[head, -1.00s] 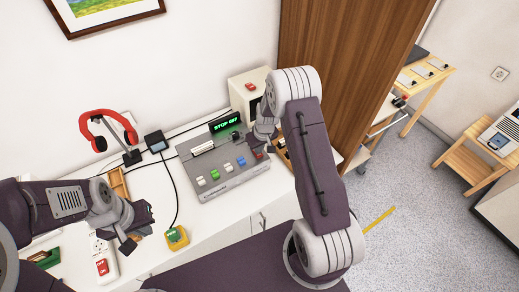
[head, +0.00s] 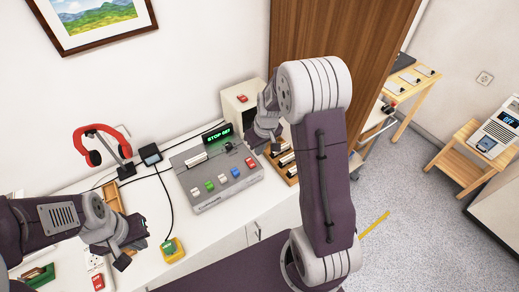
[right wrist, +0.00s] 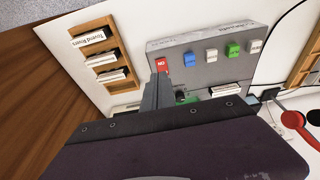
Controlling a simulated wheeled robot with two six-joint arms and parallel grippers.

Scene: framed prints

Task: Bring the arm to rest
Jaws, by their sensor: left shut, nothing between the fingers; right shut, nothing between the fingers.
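My right gripper (head: 268,143) is shut and empty, above the right end of the grey console (head: 218,205). In the right wrist view the shut fingers (right wrist: 160,78) point at the console's red button (right wrist: 162,64); I cannot tell whether they touch it. The console also has blue, white and green buttons and a lit green display reading "STOP SET" (head: 218,134). My left gripper (head: 131,250) is shut and empty over the white counter, left of the console.
A wooden rack with labelled blocks (right wrist: 89,54) stands beside the console. A red and black headset (head: 95,140) hangs on a stand at the back. A brown wooden panel (head: 300,40) rises behind my right arm.

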